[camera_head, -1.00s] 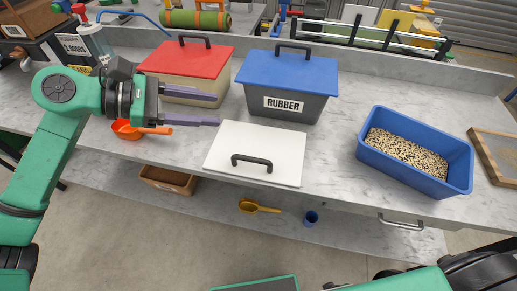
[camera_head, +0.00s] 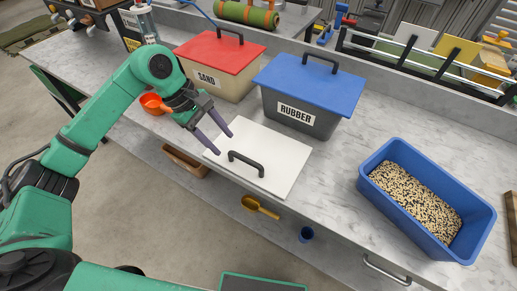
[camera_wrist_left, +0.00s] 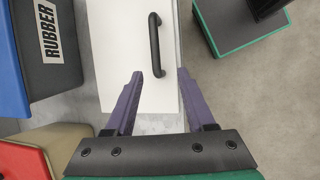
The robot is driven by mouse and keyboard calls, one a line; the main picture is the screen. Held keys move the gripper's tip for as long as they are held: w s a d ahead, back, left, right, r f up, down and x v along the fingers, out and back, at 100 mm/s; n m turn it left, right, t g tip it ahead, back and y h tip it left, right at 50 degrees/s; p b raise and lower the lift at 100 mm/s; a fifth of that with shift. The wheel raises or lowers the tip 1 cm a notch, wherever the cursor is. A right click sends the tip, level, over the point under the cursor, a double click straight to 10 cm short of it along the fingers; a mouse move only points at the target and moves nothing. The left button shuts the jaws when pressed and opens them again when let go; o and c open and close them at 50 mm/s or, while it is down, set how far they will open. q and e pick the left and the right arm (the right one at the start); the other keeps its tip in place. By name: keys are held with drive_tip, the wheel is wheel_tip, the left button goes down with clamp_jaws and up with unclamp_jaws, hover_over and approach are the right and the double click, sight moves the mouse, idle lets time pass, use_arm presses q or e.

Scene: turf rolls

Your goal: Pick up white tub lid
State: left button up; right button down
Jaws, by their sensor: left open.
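The white tub lid (camera_head: 272,151) lies flat on the marble bench near its front edge, with a black bar handle (camera_head: 246,163) on top. It also shows in the left wrist view (camera_wrist_left: 117,45), with its handle (camera_wrist_left: 156,45) upright in the picture. My left gripper (camera_head: 224,143) is open and empty, over the lid's left end and short of the handle. In the left wrist view its two purple fingers (camera_wrist_left: 160,73) are spread, with the handle's near end between and just beyond their tips. My right gripper is not in view.
A grey tub with a blue lid (camera_head: 310,85), labelled RUBBER, stands behind the white lid. A red-lidded SAND tub (camera_head: 222,52) and an orange scoop (camera_head: 153,103) are to the left. A blue bin of granules (camera_head: 373,179) is on the right. The bench between is clear.

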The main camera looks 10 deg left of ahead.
sight(239, 155)
use_arm(q)
drive_tip(key=x, duration=0.2)
drive_tip(key=p+x, duration=0.1)
drive_tip(key=x, duration=0.1)
drive_tip(key=d+p+x, duration=0.1)
drive_tip(key=x, duration=0.2)
drive_tip(key=shift+w+r, duration=0.15)
drive_tip(key=shift+r, duration=0.1)
drive_tip(key=shift+f, duration=0.35)
drive_tip(key=shift+d, duration=0.1)
clamp_jaws()
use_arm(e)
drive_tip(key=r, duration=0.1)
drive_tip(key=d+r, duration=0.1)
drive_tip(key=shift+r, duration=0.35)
use_arm(q)
drive_tip(key=shift+r, duration=0.1)
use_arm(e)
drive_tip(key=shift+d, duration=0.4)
